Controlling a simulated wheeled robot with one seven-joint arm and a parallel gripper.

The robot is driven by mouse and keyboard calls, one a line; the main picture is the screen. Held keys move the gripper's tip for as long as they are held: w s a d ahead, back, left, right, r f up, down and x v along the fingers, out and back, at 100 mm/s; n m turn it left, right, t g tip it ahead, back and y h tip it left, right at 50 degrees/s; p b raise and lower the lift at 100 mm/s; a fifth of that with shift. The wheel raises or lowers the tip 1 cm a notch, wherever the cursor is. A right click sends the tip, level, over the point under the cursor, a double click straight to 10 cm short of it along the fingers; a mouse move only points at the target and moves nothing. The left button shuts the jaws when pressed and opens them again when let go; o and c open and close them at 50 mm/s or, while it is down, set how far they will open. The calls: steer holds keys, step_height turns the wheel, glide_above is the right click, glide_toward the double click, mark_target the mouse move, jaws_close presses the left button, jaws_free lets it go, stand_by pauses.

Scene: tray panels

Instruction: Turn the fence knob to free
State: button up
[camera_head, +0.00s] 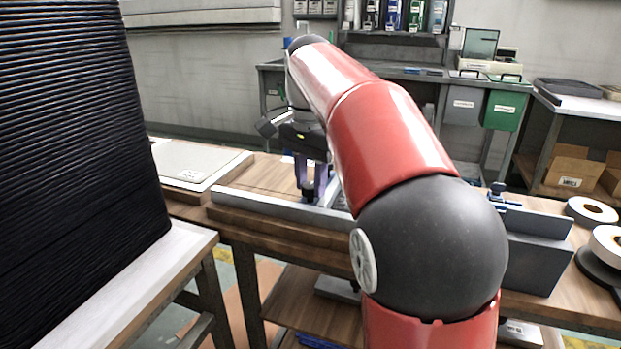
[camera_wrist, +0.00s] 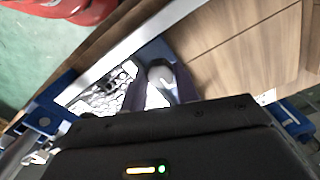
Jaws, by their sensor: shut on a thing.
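My gripper (camera_head: 309,192) points down at the long grey metal fence bar (camera_head: 262,206) on the wooden bench. Its purple fingers also show in the wrist view (camera_wrist: 160,92), shut on a small pale grey rounded piece, which looks like the fence knob (camera_wrist: 158,76). The fence bar (camera_wrist: 130,42) runs diagonally past the fingertips in the wrist view. In the head view the knob is hidden by the fingers. The knob's marks and turn position cannot be read.
Blue clamp parts (camera_wrist: 40,117) flank the gripper in the wrist view. A pale flat panel (camera_head: 198,162) lies on the bench at left. A tall dark ridged stack (camera_head: 75,130) stands at far left. White tape rolls (camera_head: 592,210) lie at right.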

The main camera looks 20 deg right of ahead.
steer(key=n, duration=0.8)
steer(key=shift+n, duration=0.4)
steer(key=n, duration=0.4)
steer(key=shift+n, duration=0.3)
steer(key=n, duration=0.4)
steer(key=shift+n, duration=0.3)
steer(key=o, duration=1)
steer(key=shift+c, duration=0.2)
